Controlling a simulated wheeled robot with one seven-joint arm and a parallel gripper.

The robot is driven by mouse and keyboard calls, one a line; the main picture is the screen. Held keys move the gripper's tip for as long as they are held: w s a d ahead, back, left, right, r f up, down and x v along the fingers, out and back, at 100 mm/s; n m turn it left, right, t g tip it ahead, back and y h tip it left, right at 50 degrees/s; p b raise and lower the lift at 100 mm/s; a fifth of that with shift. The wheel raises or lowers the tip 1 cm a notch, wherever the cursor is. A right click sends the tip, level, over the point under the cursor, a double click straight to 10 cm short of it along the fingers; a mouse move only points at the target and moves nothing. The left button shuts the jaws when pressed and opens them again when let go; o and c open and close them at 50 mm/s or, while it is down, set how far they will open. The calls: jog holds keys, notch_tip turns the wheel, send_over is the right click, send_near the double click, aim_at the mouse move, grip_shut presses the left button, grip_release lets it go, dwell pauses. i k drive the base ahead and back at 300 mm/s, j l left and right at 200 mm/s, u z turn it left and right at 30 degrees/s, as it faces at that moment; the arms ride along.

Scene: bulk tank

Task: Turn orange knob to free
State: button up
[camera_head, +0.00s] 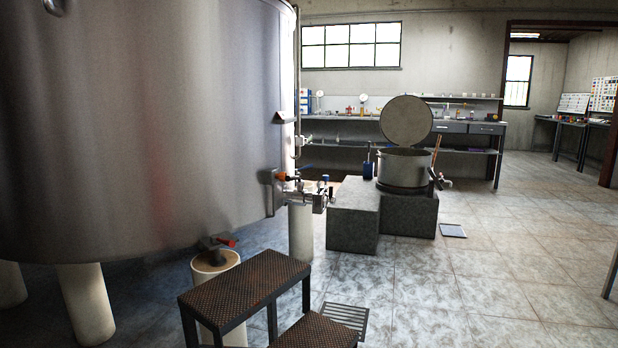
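A small orange knob (281,176) shows on the fittings at the lower right side of the large steel tank (150,120). Metal valve parts (318,202) and a blue handle (326,178) sit just right of it. The knob is too small to tell which way it is turned. A red-orange handle (228,242) shows lower down, under the tank, above a round pale container (214,262). My gripper is not in view.
A dark step stool (245,287) stands in front of the tank fittings. Grey blocks (353,228) carry an open steel pot (403,168) with a raised lid. A long workbench (370,118) lines the back wall. The tiled floor at right (520,260) is clear.

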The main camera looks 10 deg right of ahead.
aim_at(282, 175)
jog(key=i+j+z, duration=0.15)
jog(key=j+z, duration=0.3)
jog(key=i+j+z, duration=0.1)
jog(key=j+z, duration=0.3)
